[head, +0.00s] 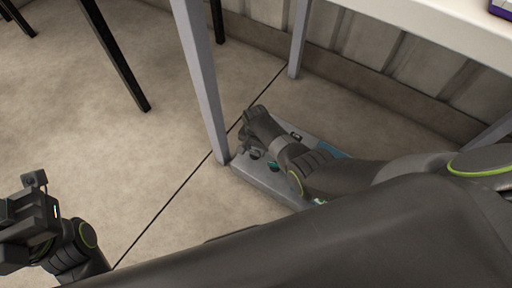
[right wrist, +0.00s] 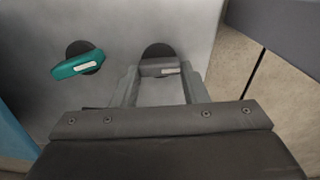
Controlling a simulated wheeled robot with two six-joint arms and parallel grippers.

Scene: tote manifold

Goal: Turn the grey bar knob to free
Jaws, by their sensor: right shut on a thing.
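The grey bar knob (right wrist: 154,68) sits on a dark round disc on the grey panel in the right wrist view. Its bar lies crosswise in that view, with a white mark toward its right end. My right gripper (right wrist: 160,84) is shut on this knob, one finger at each end of the bar. In the head view my right arm reaches down over the panel (head: 262,182), and the gripped knob cannot be made out there. My left gripper (head: 28,232) is at the lower left of the head view, away from the panel; its jaw opening is unclear.
A teal bar knob (right wrist: 78,66) sits left of the grey one, tilted, and also shows in the head view (head: 272,167). The panel lies on the floor beside a grey table leg (head: 205,85), under a white tabletop (head: 440,25). Open floor (head: 120,150) lies to the left.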

